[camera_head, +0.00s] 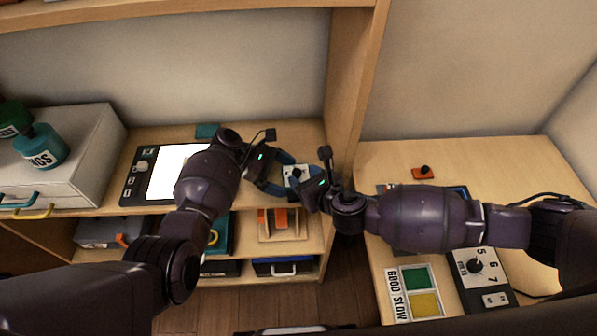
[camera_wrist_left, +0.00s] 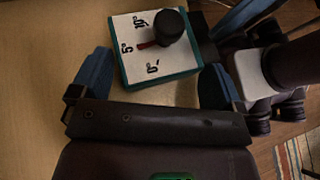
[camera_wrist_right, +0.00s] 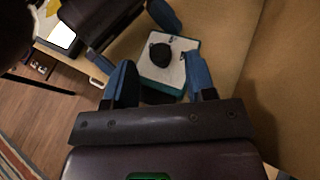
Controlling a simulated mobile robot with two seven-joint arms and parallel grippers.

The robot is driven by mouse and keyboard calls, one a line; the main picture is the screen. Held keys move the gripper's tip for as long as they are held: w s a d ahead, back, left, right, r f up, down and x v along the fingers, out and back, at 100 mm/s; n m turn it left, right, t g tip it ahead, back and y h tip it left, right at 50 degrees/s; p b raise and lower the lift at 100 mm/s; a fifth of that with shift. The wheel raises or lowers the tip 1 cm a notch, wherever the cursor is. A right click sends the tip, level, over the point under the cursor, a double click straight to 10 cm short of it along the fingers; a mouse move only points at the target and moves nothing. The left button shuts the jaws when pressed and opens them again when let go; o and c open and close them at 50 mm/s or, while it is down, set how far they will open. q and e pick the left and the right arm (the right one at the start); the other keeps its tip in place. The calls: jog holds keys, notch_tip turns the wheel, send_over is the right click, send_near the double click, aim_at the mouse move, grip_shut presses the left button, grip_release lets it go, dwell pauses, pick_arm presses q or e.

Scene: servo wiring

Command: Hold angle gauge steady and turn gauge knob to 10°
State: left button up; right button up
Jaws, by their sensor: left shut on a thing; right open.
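The angle gauge (camera_wrist_left: 160,62) is a teal block with a white face marked 0°, 5° and 10°. Its black knob (camera_wrist_left: 169,27) stands on the face, and a red pointer (camera_wrist_left: 147,45) aims toward the 5° mark. My left gripper (camera_wrist_left: 156,66) is shut on the gauge, a blue finger on each side of it. In the head view the gauge (camera_head: 297,171) is partly hidden between my grippers. My right gripper (camera_wrist_right: 162,82) is open, its fingers close to the gauge from the right. The knob (camera_wrist_right: 160,55) lies ahead of its fingertips, with a visible gap.
The gauge is at the right end of the wooden shelf (camera_head: 135,198), near the upright panel (camera_head: 350,85). A white-screened device (camera_head: 170,172) is to the left.

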aim_at(297, 175)
jog(key=shift+x, duration=1.55)
jog(key=shift+c, duration=0.2)
jog(key=c, duration=0.9)
jog(key=shift+s+a+m+t+h, duration=0.15)
jog(key=shift+m+t+h, duration=0.35)
jog(key=shift+m+h, duration=0.55)
jog(key=shift+a+m+t+h, duration=0.1)
jog(key=shift+m+t+h, duration=0.3)
jog(key=shift+m+h, duration=1.65)
jog(key=shift+h, duration=0.3)
